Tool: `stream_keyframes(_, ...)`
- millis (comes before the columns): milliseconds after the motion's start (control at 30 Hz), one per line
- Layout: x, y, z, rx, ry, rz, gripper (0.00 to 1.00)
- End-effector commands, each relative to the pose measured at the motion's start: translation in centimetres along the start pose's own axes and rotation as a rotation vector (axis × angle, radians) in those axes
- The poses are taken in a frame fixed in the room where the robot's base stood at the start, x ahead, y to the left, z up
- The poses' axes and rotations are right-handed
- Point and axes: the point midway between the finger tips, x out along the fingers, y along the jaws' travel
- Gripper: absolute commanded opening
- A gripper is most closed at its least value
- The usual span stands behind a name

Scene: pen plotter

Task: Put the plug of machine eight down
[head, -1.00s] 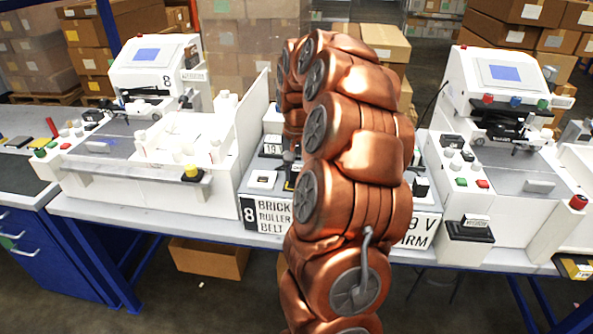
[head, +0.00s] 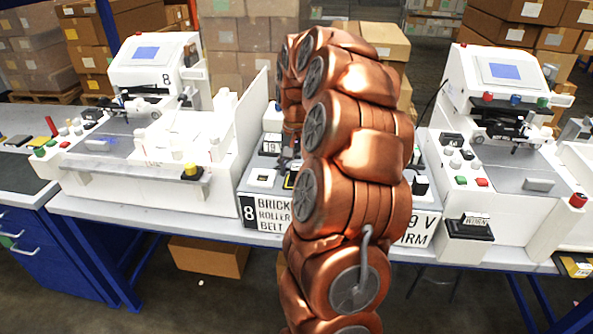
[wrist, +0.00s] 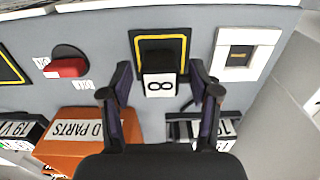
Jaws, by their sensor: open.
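The plug of machine eight (wrist: 160,85) is a black block with a white face marked 8, in the middle of the wrist view. It stands at a black pad with a yellow border (wrist: 185,50); I cannot tell whether it is seated in it. My gripper (wrist: 161,72) is open, with one finger on each side of the plug and visible gaps between. In the head view my copper arm hides most of the gripper and the plug. Machine eight (head: 150,68) is the white plotter at the left, with an 8 on its head.
In the wrist view a red knob (wrist: 66,67) is left of the pad and a white-framed socket (wrist: 240,54) right of it. Another plotter (head: 500,85) stands at the right.

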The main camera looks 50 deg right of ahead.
Motion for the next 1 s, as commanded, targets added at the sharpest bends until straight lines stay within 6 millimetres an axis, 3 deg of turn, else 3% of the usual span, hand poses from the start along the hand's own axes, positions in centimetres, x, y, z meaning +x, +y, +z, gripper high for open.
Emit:
stream_keyframes(600, -8.2, 0.0, -0.1, 0.001, 0.005, -0.001, 0.61)
stream_keyframes(1000, -11.3, 0.0, 0.0, 0.000, 0.002, -0.001, 0.61)
